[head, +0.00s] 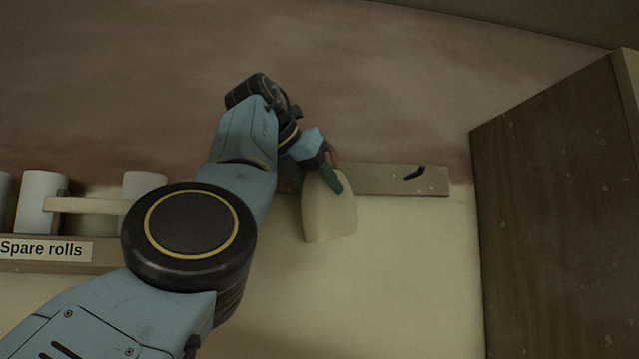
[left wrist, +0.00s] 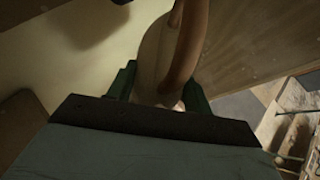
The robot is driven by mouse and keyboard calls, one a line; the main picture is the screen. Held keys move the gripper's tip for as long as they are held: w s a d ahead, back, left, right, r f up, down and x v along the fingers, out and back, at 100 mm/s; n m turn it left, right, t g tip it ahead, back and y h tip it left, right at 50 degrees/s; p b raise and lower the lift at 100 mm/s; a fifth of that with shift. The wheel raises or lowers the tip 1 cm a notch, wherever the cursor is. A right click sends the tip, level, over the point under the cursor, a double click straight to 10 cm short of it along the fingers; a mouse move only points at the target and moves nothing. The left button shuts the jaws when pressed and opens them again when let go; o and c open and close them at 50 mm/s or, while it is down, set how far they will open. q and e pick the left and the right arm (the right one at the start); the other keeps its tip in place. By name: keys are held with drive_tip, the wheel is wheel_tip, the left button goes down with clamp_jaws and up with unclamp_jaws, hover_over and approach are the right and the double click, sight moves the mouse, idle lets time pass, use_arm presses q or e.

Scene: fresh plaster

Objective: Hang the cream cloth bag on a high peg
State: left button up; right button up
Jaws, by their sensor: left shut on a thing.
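The cream cloth bag (head: 330,212) hangs below my left gripper (head: 326,178) in the head view, in front of the wall. My left gripper's green fingers are shut on the bag near its top. A brown strap (head: 334,153) shows beside the fingers. In the left wrist view the bag (left wrist: 150,55) and its looped strap (left wrist: 188,50) lie between the fingers. A pale peg rail (head: 385,180) runs behind the bag, with one dark peg (head: 414,173) to the bag's right. The rail's left part is hidden by my arm and the bag. I cannot tell whether the strap touches a peg.
A tall brown wooden cabinet (head: 555,200) stands at the right. At the left, a shelf (head: 105,256) labelled "Spare rolls" holds several white rolls (head: 41,200). The wall below the rail, between bag and cabinet, is clear.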

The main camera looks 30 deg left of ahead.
use_arm(q)
drive_tip(key=shift+w+a, duration=0.55)
drive_tip(key=shift+w, duration=0.1)
drive_tip(key=shift+a, duration=0.1)
